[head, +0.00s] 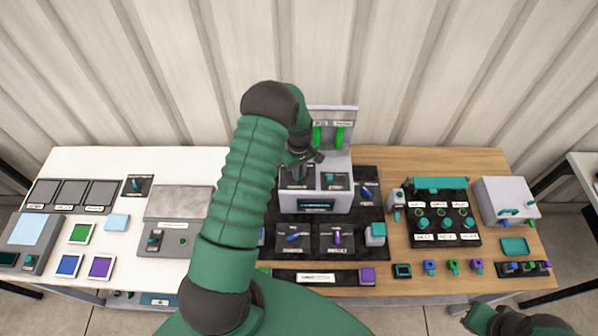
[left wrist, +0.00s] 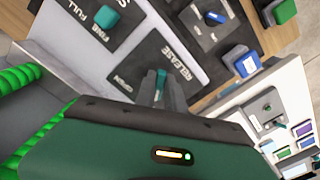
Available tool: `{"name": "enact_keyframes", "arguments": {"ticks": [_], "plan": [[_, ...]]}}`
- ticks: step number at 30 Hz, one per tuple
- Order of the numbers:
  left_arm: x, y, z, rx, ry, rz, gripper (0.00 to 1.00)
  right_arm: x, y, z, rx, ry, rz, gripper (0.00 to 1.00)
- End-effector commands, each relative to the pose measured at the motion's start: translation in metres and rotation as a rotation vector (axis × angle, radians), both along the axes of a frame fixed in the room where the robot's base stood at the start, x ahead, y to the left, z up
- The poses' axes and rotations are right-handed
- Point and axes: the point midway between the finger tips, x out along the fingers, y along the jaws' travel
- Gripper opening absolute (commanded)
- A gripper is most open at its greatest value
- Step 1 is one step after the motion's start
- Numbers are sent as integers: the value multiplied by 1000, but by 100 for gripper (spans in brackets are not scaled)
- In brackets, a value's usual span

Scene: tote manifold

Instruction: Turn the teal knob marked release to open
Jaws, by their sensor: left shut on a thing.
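The teal release knob (left wrist: 161,77) stands on a dark plate (left wrist: 140,55) marked RELEASE and OPEN, seen in the left wrist view. My left gripper (left wrist: 162,92) is shut on this knob, one grey finger on either side. In the head view my left gripper (head: 300,165) comes down on the left part of the grey box's top and hides the knob. My right gripper (head: 465,312) is at the bottom right edge, away from the box, and its jaws are too unclear to read.
A second teal knob (left wrist: 107,17), on a plate marked FINE and FULL, stands close by. Two green columns (head: 340,135) rise behind the box. Black panels with blue and purple knobs (head: 337,237) lie in front. A dark switch panel (head: 440,212) stands to the right.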

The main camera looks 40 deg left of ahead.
Motion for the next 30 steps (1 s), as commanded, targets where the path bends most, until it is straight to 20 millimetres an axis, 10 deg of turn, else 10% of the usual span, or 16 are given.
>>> {"name": "enact_keyframes", "arguments": {"ticks": [30], "plan": [[3,9,2,17,-14,-751,0,0,0,-47,0,0,0,0]]}}
